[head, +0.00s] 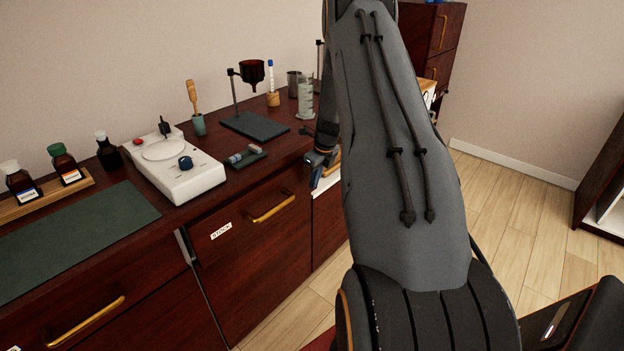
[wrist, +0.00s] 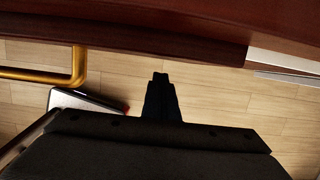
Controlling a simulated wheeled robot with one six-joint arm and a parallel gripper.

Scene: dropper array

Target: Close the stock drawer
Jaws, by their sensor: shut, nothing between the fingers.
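The stock drawer (head: 245,245) has a dark red wood front, a white STOCK label (head: 221,231) and a brass bar handle (head: 273,208). It stands out from the cabinet, with a grey metal strip (head: 184,246) showing at its left side. My gripper (head: 314,167) is near the cabinet's right part, beyond the handle, and is mostly hidden behind my arm. In the wrist view my gripper (wrist: 160,78) is shut and empty, with its tips just below a dark wood edge (wrist: 150,42). A brass handle (wrist: 77,68) shows at the left there. Contact cannot be told.
The counter holds a white stirrer-like device (head: 172,165), bottles (head: 64,165), a stand (head: 255,125) and glassware (head: 306,97). A lower-left drawer has a brass handle (head: 85,322). Open wooden floor (head: 510,195) lies to the right.

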